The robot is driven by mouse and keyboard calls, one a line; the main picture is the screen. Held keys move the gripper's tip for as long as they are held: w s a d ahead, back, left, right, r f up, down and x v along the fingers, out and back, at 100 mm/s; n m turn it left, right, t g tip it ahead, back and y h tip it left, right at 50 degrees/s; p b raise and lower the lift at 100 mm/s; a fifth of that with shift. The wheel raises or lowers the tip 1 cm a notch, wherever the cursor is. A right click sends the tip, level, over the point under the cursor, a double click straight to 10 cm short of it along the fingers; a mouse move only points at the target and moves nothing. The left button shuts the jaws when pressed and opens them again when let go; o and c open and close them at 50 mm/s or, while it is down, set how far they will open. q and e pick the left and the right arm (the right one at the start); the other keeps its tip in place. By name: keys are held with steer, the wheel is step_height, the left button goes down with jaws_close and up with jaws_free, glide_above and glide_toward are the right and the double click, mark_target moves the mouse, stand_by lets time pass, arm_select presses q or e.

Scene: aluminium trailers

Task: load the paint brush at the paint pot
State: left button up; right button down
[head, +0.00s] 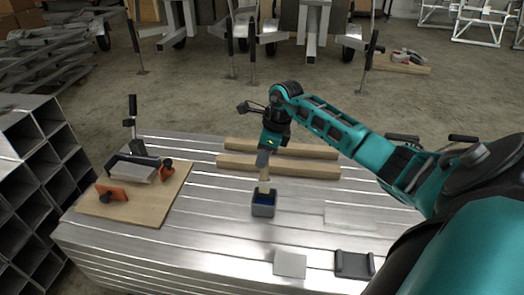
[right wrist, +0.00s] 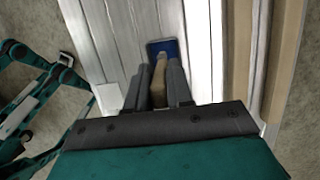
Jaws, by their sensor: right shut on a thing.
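The paint pot (head: 263,210) is a small dark grey square pot with blue inside, standing on the slatted aluminium bed. It also shows in the right wrist view (right wrist: 155,44). My right gripper (head: 263,176) is above the pot, pointing down, shut on the paint brush (head: 264,188). The tan brush also shows between the two fingers in the right wrist view (right wrist: 160,75). Its lower end reaches the pot's opening; I cannot tell how deep it sits or whether it carries paint. My left gripper is not in view.
Two wooden bars (head: 235,160) lie behind the pot. A wooden board (head: 122,211) with clamps and a metal piece lies at left. A pale square plate (head: 290,264) and a dark block (head: 354,264) lie near the front edge. Stacked square tubes (head: 30,150) stand far left.

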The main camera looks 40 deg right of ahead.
mark_target(261, 179)
step_height(261, 179, down, 5)
steer(key=b, duration=0.4)
steer(key=shift+f, duration=0.3)
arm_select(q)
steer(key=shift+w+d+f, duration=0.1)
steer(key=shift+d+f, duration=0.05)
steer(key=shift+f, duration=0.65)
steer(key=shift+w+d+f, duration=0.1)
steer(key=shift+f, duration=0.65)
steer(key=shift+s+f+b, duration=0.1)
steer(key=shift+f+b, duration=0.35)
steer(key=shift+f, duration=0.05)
arm_select(e)
steer(key=shift+f, duration=0.6)
steer(key=shift+r+p, duration=2.8)
steer(key=shift+r, duration=0.8)
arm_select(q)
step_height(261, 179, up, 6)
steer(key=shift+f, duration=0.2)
